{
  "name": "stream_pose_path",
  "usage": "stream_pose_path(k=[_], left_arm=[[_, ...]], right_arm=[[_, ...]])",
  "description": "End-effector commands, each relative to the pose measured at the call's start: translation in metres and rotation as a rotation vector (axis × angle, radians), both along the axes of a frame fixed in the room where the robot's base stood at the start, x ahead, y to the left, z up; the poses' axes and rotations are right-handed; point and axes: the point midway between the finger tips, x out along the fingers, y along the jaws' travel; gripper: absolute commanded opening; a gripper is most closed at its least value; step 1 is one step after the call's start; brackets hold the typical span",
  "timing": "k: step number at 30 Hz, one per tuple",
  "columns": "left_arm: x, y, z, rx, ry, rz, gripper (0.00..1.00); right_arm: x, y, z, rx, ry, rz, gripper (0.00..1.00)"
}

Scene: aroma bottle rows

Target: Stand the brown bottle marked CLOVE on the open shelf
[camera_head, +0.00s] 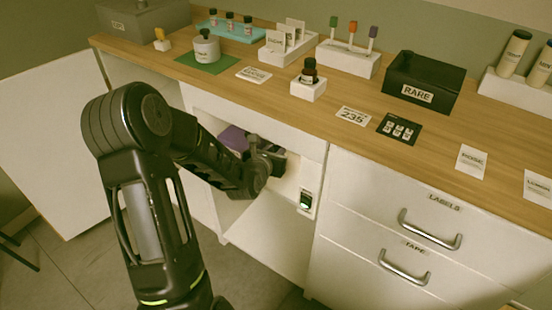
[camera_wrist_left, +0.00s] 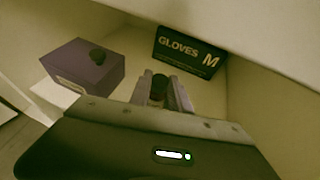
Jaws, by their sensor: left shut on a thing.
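My left gripper (camera_head: 272,160) reaches into the open shelf (camera_head: 262,228) in the counter front. In the left wrist view my left gripper (camera_wrist_left: 161,92) is shut on a small bottle, of which mainly the dark cap (camera_wrist_left: 160,81) shows between the fingers. The bottle's label and base are hidden, so I cannot read its mark or tell whether it touches the shelf floor. Another small dark bottle (camera_head: 309,72) stands in a white block on the counter; its label is too small to read. My right gripper is out of view.
Inside the shelf, a purple box (camera_wrist_left: 85,72) with a dark knob stands left, and a black GLOVES M box (camera_wrist_left: 188,51) stands at the back. Shelf walls and the counter edge surround my arm. The counter holds a black RARE box (camera_head: 425,82) and several cards.

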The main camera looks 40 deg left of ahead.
Motion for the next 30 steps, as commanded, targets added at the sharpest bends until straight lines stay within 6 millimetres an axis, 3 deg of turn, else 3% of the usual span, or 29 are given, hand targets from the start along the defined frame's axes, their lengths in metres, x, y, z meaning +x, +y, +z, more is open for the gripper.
stream_pose_path(k=[8,19,20,27,30], left_arm=[[0.000,-0.001,-0.033,-0.001,0.002,-0.001,0.00],[0.000,0.000,-0.037,0.000,0.000,0.000,0.00],[0.000,0.000,-0.037,0.000,0.000,0.000,0.24],[0.000,0.000,-0.036,0.000,0.001,0.000,0.43],[0.000,0.000,-0.036,0.000,0.001,0.000,0.45]], right_arm=[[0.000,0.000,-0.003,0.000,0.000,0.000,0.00],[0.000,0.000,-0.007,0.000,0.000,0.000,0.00],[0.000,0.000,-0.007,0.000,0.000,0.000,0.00],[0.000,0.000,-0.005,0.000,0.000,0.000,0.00],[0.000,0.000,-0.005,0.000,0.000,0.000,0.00]])
